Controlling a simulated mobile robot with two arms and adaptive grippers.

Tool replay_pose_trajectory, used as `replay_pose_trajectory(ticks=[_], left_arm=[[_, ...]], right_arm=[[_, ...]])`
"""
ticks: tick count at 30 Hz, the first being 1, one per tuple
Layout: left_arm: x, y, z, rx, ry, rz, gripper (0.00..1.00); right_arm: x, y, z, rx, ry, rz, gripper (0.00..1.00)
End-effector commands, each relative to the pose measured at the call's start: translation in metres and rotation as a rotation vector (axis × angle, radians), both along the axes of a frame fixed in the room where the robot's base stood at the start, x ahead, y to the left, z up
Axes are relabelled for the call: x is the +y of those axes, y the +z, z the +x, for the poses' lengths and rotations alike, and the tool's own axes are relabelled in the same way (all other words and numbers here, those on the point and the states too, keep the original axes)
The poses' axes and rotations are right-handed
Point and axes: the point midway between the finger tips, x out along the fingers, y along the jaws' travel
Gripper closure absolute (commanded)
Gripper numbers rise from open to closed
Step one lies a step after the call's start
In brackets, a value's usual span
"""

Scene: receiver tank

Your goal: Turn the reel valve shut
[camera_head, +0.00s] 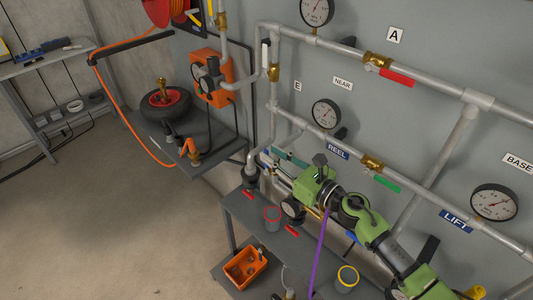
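A blue REEL sign (338,151) hangs on the lower pipe. Just right of it is a brass valve (372,164) with a green lever (387,184) angled down to the right, roughly along the pipe. A second brass valve (273,72) with a pale lever (265,53) sits on the upright pipe at upper left. I cannot tell for sure which valve serves the reel. My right gripper (268,163) reaches in from the lower right, below the REEL sign and apart from the green lever. Its fingers are hard to make out against the clutter. My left gripper is not in view.
A red-handled valve (397,78) sits on the upper pipe. Gauges (326,113) line the wall. A grey bench (240,208) below holds a red-rimmed cup (272,217); an orange bin (246,268) is lower. A wheel (166,103) rests on a left shelf. Floor at left is clear.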

Motion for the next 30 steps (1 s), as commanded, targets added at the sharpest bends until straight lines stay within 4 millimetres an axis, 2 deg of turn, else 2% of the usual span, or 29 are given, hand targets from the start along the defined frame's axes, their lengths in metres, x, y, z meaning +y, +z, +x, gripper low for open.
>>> replay_pose_trajectory(ticks=[4, 9, 11, 17, 20, 25, 30], left_arm=[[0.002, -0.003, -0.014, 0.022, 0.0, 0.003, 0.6], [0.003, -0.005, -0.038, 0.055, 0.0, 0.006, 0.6], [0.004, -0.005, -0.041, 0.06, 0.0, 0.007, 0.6], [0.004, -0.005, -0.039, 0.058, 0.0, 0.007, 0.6], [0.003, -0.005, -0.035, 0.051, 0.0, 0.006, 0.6], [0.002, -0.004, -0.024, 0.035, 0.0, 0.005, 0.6], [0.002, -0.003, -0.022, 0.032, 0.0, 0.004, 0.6]], right_arm=[[0.015, 0.0, 0.014, -0.001, 0.001, 0.0, 0.78], [0.021, 0.0, 0.02, -0.001, 0.0, -0.001, 0.78], [0.021, 0.0, 0.021, -0.001, 0.0, -0.001, 0.78], [0.021, 0.001, 0.021, -0.001, 0.0, -0.001, 0.78], [0.021, 0.001, 0.021, -0.001, 0.0, -0.001, 1.0], [0.021, 0.0, 0.021, -0.001, 0.0, -0.001, 1.0], [0.021, 0.001, 0.025, 0.004, 0.0, -0.006, 1.0]])
